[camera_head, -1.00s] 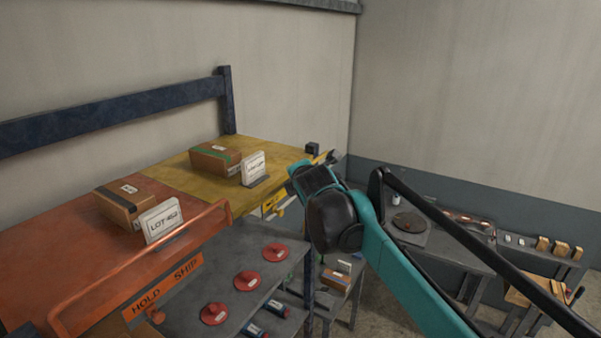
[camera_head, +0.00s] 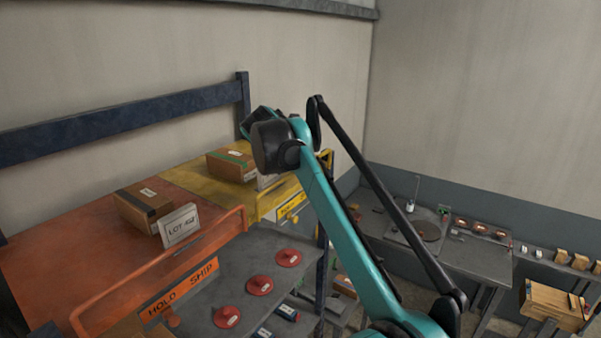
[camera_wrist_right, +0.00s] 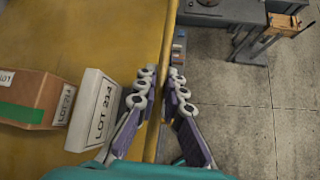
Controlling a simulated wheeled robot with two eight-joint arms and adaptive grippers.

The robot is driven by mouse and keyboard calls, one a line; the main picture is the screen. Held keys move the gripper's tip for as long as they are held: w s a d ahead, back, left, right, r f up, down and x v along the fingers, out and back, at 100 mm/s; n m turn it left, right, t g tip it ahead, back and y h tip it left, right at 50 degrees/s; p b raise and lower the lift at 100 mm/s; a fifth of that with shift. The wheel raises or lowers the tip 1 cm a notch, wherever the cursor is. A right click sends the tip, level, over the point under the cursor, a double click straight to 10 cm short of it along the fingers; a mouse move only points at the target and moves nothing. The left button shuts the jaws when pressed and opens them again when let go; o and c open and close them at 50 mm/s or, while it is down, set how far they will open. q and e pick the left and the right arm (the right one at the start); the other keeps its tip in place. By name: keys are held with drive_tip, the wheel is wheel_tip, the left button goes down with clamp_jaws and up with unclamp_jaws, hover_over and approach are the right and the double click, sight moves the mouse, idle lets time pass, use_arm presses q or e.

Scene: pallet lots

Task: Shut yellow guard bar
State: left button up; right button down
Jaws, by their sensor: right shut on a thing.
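The yellow guard bar (camera_wrist_right: 169,35) runs along the front edge of the yellow bay (camera_wrist_right: 125,30) in the right wrist view. A short yellow part of it (camera_head: 326,160) shows at the bay's far right end in the head view. My right gripper (camera_wrist_right: 161,78) has its fingers on both sides of the bar and is shut on it. In the head view my right wrist and arm hide the fingers and much of the bar. My left gripper is not in view.
A brown box with green tape (camera_wrist_right: 28,98) and a LOT 214 card (camera_wrist_right: 93,110) stand close beside the fingers. The orange bay (camera_head: 60,250) with its own guard bar (camera_head: 160,268) lies to the left. Red discs (camera_head: 259,285) sit on the shelf below.

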drive_tip(key=shift+w+a, duration=0.1)
drive_tip(key=shift+a, duration=0.05)
idle(0.3)
drive_tip(key=c, duration=1.9)
unclamp_jaws()
drive_tip(key=shift+a, duration=0.1)
drive_tip(key=shift+v, duration=5.85)
drive_tip(key=shift+a+r, duration=0.15)
drive_tip(key=shift+a, duration=0.05)
